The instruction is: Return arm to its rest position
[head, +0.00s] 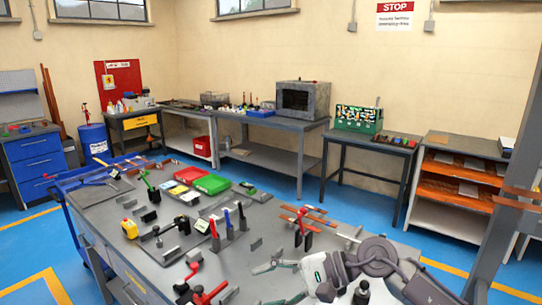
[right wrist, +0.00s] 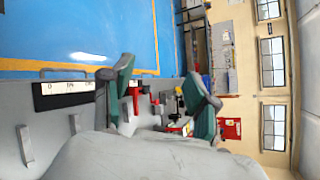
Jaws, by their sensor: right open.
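My right arm (head: 370,255) reaches in from the lower right of the head view, over the near right part of the grey workbench (head: 265,215). My right gripper (head: 276,280) points left, low by the bench top. In the right wrist view the gripper (right wrist: 160,98) has its two green-grey fingers spread apart, with nothing between them at the tips. Red and black tools (right wrist: 145,97) show beyond the fingers. My left gripper is not in either view.
Red-handled tools (head: 208,292) stand left of the gripper. Farther back are upright clamps, a yellow bottle (head: 129,228), a green bin (head: 212,184) and copper-coloured bars (head: 306,214). A post (head: 495,230) rises at the right.

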